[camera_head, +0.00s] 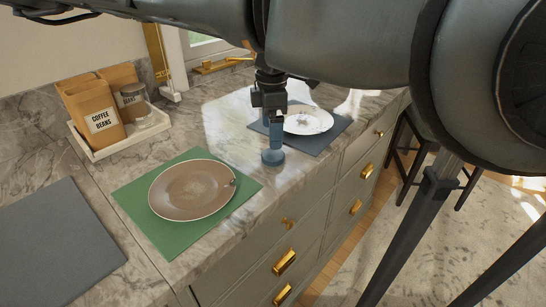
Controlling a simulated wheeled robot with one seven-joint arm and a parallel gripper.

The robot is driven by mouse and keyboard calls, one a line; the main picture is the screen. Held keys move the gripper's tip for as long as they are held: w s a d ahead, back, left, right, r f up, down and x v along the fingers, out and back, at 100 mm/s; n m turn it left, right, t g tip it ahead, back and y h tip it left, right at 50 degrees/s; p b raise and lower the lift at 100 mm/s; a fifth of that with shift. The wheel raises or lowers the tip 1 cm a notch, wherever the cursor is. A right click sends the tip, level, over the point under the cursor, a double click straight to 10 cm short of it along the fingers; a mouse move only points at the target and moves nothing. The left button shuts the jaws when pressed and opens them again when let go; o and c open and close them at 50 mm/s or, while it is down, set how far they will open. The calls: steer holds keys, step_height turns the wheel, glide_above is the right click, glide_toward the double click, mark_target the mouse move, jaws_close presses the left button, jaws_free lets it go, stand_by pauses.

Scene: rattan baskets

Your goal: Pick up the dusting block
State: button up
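A blue upright piece (272,156) with a round, wider foot stands on the marble counter, between the two plates. It may be the dusting block; I see nothing else that clearly matches that name. My gripper (272,116) points down directly over it, with its dark fingers at the top of the blue piece. The fingers overlap the top of the piece in this view. I cannot tell whether they touch it or are closed on it.
A brown plate (196,188) lies on a green mat (140,192) at front left. A white plate (318,121) lies on a grey mat (326,139) behind. A white tray (117,147) holds coffee bags at left. Drawers with gold handles (284,262) line the counter's front.

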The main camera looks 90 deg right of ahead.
mark_target(273, 154)
steer(key=f, duration=0.2)
steer(key=f+p, duration=0.1)
steer(key=f, duration=0.3)
steer(key=shift+s+a+f+p, duration=0.15)
steer(key=shift+a+f+p, duration=0.15)
steer(key=shift+p, duration=0.1)
steer(key=shift+c, duration=0.2)
steer(key=c, duration=1.1)
